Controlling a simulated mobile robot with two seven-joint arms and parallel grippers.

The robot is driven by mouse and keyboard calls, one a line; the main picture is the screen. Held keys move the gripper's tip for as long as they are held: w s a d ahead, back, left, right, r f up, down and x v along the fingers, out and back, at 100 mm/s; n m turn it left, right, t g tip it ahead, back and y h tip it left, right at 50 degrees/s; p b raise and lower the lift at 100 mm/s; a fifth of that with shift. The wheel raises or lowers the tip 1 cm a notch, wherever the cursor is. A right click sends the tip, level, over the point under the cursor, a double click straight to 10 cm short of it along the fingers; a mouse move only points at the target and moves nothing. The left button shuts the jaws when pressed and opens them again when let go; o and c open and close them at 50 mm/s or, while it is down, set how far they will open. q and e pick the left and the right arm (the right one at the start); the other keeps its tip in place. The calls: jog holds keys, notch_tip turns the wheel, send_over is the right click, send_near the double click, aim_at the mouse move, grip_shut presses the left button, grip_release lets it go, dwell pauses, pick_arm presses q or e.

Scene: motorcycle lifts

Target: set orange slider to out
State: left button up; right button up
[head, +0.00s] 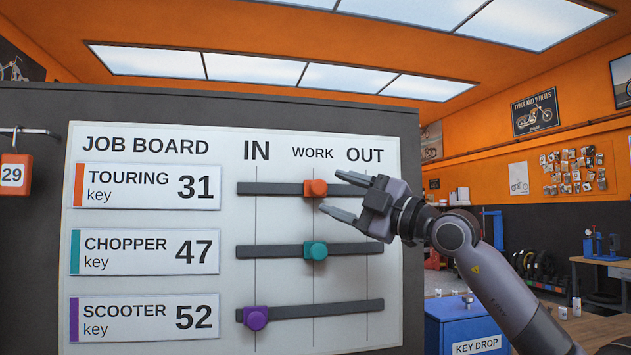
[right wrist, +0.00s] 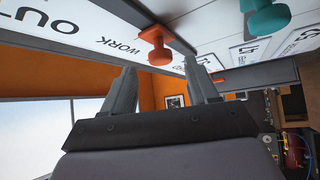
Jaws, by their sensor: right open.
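The orange slider (head: 315,188) sits at the WORK mark on the top rail (head: 270,188) of the job board, in the row TOURING 31. In the right wrist view the orange slider (right wrist: 157,42) shows just beyond the fingertips. My right gripper (head: 330,193) is open and empty, reaching in from the right. Its fingertips are above and below the level of the slider, just to its right. I cannot tell whether either finger touches it. The OUT mark (head: 365,155) is at the right end of the rail, above the gripper. My left gripper is not in view.
The teal slider (head: 315,251) is at WORK on the middle rail, and the purple slider (head: 255,318) is at IN on the lowest rail. A key tag 29 (head: 15,172) hangs at left. A blue KEY DROP box (head: 440,325) stands at lower right.

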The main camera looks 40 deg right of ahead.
aim_at(322, 189)
jog(key=p+x, duration=0.2)
jog(key=x, duration=0.1)
jog(key=shift+w+a+r, duration=0.15)
jog(key=shift+w+r, duration=0.1)
jog(key=shift+r, duration=0.05)
jog(key=shift+w+a, duration=0.15)
jog(key=shift+w, duration=0.55)
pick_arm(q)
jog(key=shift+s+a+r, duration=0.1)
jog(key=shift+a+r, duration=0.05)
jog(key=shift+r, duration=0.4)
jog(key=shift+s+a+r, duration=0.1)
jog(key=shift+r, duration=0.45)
pick_arm(e)
jog(key=shift+c, duration=0.3)
